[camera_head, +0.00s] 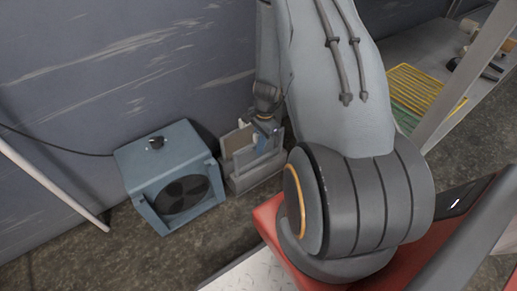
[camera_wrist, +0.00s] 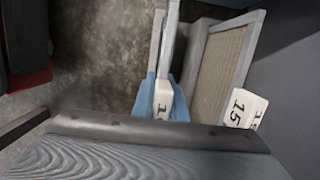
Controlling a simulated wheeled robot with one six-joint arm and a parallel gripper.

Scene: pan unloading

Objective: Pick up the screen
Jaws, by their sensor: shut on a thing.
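My gripper (camera_head: 264,127) reaches down into a grey holder (camera_head: 257,174) on the floor in the head view, its blue fingers partly hidden among upright panels. In the wrist view my gripper (camera_wrist: 163,88) has light blue fingers on either side of a white tab marked 15. They are shut on a screen (camera_wrist: 169,42), seen nearly edge-on as narrow pale frame edges. A second screen (camera_wrist: 220,68) with a pale frame and beige mesh stands apart to the right, with its own white 15 tab. Whether the held screen is clear of the holder is hidden.
A blue box-shaped fan unit (camera_head: 172,177) stands close left of the holder. A grey wall (camera_head: 110,60) is right behind. A shelf with a yellow and green rack (camera_head: 425,92) is at the upper right. Brown floor is free at lower left.

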